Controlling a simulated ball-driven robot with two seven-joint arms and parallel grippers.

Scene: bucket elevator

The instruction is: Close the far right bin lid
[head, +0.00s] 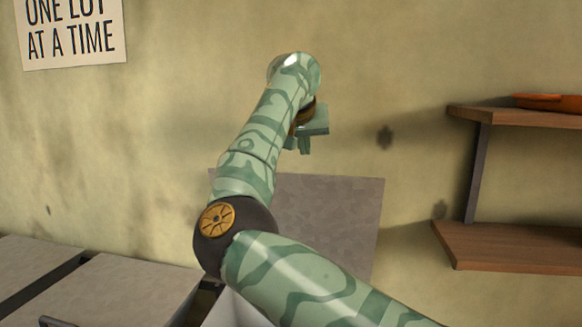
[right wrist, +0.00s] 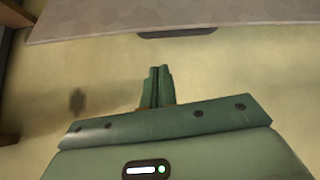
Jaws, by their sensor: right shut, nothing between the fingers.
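The far right bin lid (head: 335,215) is a grey speckled panel that stands raised against the wall, partly hidden behind my right arm. In the right wrist view the lid (right wrist: 110,20) spans the top edge, with a dark handle (right wrist: 178,32) on its rim. A pale inner wall of the open bin (head: 232,312) shows below it, mostly hidden by my arm. My right gripper (head: 305,148) is shut and empty, near the wall above the lid's top edge. In the right wrist view its fingers (right wrist: 159,78) are together, apart from the lid. My left gripper is not in view.
Two grey bin lids lie flat at the left, one near the middle (head: 110,292) and one at the edge (head: 30,265). Wooden shelves (head: 510,245) stick out from the wall at the right, with an orange dish (head: 550,102) on the upper one. A sign (head: 72,30) hangs upper left.

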